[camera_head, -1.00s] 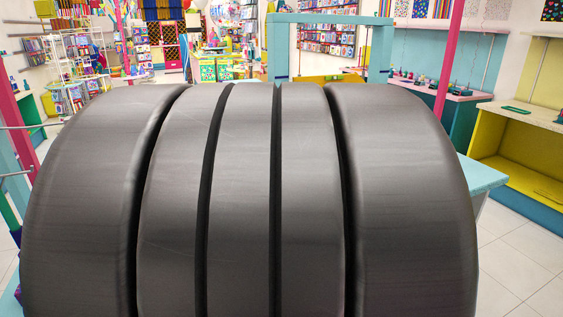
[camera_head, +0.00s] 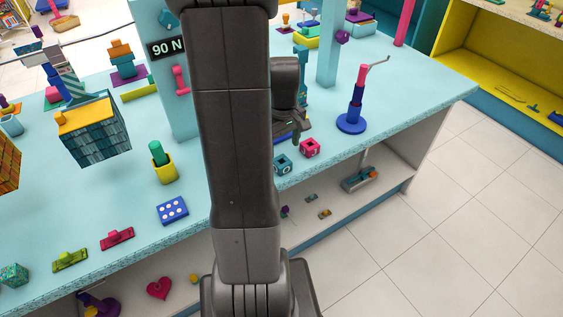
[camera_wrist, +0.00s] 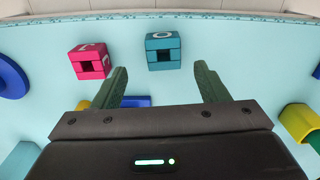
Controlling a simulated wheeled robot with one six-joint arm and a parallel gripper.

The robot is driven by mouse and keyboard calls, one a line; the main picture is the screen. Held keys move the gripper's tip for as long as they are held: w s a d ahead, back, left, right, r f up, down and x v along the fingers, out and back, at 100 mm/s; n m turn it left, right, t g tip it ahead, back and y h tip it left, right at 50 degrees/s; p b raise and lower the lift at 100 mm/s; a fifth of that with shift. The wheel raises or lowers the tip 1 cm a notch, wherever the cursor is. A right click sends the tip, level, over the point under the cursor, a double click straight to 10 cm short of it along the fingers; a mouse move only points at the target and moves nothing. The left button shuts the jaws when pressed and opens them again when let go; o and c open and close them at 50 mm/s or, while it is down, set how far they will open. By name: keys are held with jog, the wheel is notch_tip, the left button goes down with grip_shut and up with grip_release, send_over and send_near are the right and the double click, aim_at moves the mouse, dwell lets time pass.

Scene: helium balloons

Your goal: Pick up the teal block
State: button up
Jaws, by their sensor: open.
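The teal block (camera_head: 283,165) sits on the light blue table near its front edge, partly beside my arm in the head view. In the wrist view the teal block (camera_wrist: 163,50) has a dark square hole in its face and lies just beyond the fingertips, roughly between their lines. My gripper (camera_wrist: 160,70) is open with nothing between its fingers. In the head view my gripper (camera_head: 297,130) is beside the arm, above the table close to the block; the arm hides part of it.
A pink block (camera_head: 309,148) stands right beside the teal one, apart by a small gap; it also shows in the wrist view (camera_wrist: 89,61). A blue stand (camera_head: 351,122) is to the right. A yellow cup (camera_head: 165,170) and blue dotted tile (camera_head: 172,210) are left of my arm.

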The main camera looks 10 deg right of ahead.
aim_at(282, 161)
jog(key=shift+a+f+p, duration=0.15)
jog(key=shift+f+p, duration=0.1)
jog(key=shift+f, duration=1.5)
jog(key=shift+a+f+p, duration=0.1)
jog(key=shift+f+p, duration=0.15)
jog(key=shift+f, duration=1.45)
jog(key=shift+c, duration=0.5)
jog(key=c, duration=1)
